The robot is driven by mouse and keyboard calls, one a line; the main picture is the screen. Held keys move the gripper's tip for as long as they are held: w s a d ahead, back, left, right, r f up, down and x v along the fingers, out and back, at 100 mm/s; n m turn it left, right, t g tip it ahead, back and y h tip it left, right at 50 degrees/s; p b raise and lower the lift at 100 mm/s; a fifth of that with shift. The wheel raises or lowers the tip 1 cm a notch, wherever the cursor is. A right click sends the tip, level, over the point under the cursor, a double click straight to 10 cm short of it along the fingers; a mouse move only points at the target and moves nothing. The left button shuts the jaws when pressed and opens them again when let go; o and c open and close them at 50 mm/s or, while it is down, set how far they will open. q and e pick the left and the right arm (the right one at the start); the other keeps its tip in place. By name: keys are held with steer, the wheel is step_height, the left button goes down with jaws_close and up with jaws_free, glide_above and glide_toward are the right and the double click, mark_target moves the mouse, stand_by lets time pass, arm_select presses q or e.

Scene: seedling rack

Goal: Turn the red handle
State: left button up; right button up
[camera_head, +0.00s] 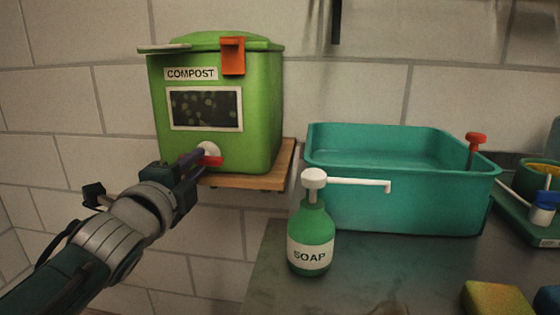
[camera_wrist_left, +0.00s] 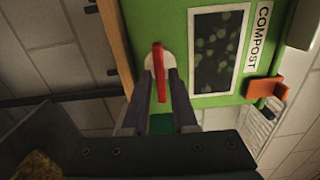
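The red handle (camera_head: 212,161) sits on a round white mount (camera_head: 210,148) low on the front of the green compost bin (camera_head: 262,115). In the left wrist view the red handle (camera_wrist_left: 160,72) looks like a narrow upright bar. My left gripper (camera_head: 198,158) is at the handle. In the left wrist view its two dark fingers (camera_wrist_left: 162,78) stand one on each side of the bar, with a visible gap between them, so it looks open around the handle. In the head view the fingers partly cover the mount. My right gripper is not in view.
The bin stands on a wooden shelf (camera_head: 245,181) against a tiled wall. An orange clip (camera_head: 232,56) hangs on its upper front. To the right are a green soap bottle (camera_head: 315,225), a teal basin (camera_head: 410,205) with a red-topped knob (camera_head: 475,138), and a yellow sponge (camera_head: 497,299).

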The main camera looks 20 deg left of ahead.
arm_select(q)
steer(key=shift+o, duration=1.3)
steer(key=p+v, duration=0.1)
steer(key=v, duration=0.9)
steer(key=shift+p, duration=0.3)
steer(key=shift+w, duration=0.1)
